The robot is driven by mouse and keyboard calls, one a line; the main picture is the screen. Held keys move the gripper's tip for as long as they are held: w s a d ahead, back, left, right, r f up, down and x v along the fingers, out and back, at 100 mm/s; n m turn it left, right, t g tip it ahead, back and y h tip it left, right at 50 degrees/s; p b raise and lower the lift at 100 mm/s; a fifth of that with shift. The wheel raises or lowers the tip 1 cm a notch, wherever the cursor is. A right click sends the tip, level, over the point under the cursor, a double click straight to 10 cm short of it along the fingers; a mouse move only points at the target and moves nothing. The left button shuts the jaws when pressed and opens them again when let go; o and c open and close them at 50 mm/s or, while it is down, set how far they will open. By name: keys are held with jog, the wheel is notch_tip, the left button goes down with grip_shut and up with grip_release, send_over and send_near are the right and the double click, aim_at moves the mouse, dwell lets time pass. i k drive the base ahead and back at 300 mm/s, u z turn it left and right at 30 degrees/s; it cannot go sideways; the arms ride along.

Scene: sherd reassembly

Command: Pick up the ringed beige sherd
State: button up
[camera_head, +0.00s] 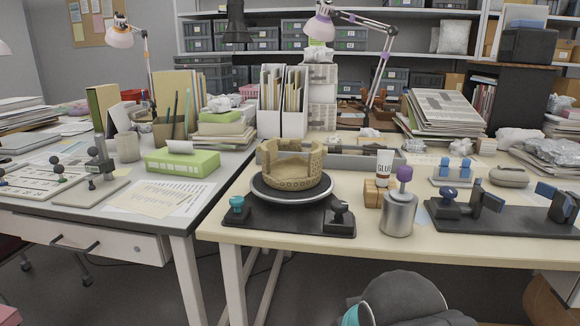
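A beige, partly built vessel (291,172) with a broken, uneven rim stands on a round black turntable (262,194). Its wall carries a row of small ring-like marks low down. I cannot make out a separate ringed beige sherd; at this size I cannot tell the single pieces of the vessel apart. A long grey tray (345,160) lies behind the vessel, and its inside is mostly hidden. My gripper does not show clearly anywhere in this view.
A glue bottle (384,167), wooden blocks (372,193) and a metal can with a purple knob (398,212) stand right of the turntable. Dark clamps (487,203) are on a black board farther right. A desk lamp (320,28) leans over the back. Bare tabletop (320,250) runs along the front.

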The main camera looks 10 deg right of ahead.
aim_at(284, 144)
jog(key=u, duration=1.95)
jog(key=i, duration=1.05)
jog(key=z, duration=2.45)
